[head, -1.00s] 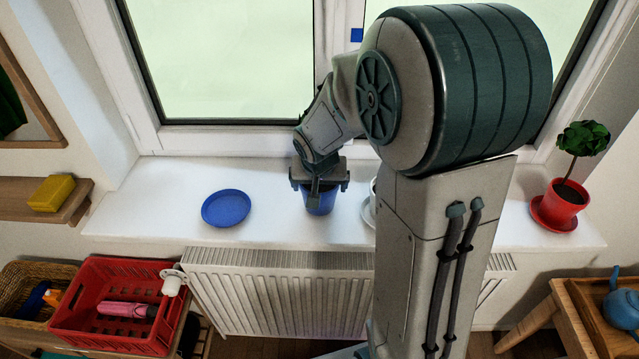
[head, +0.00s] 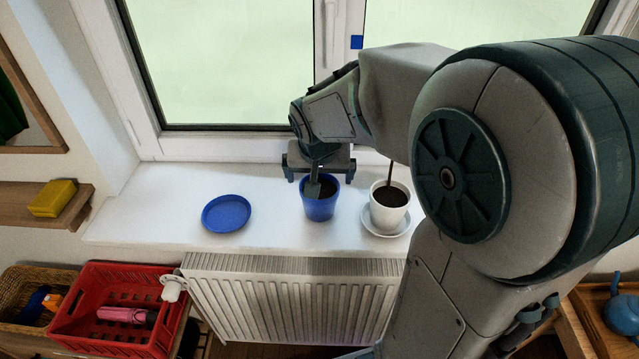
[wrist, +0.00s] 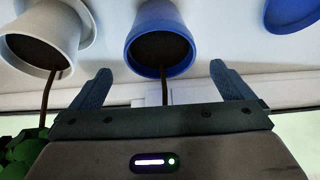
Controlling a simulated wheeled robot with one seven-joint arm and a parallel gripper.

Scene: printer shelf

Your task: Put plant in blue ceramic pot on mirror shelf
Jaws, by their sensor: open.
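The blue pot (head: 320,205) stands upright on the white windowsill, with dark soil in it. In the wrist view the blue pot (wrist: 163,12) shows its open top and a thin brown stem (wrist: 163,88). The stem runs between my open fingers; the leaves are hidden by my gripper. My gripper (head: 318,175) is at the pot's upper back side in the head view. Its fingers (wrist: 161,82) are spread and hold nothing. The wooden mirror shelf (head: 76,207) is on the left wall under the wood-framed mirror (head: 40,135).
A yellow block (head: 52,198) sits on the shelf. A blue saucer (head: 226,213) lies left of the pot. A white potted plant (head: 388,212) on a saucer stands close on the right. The window is close behind. A red crate (head: 115,340) is below left.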

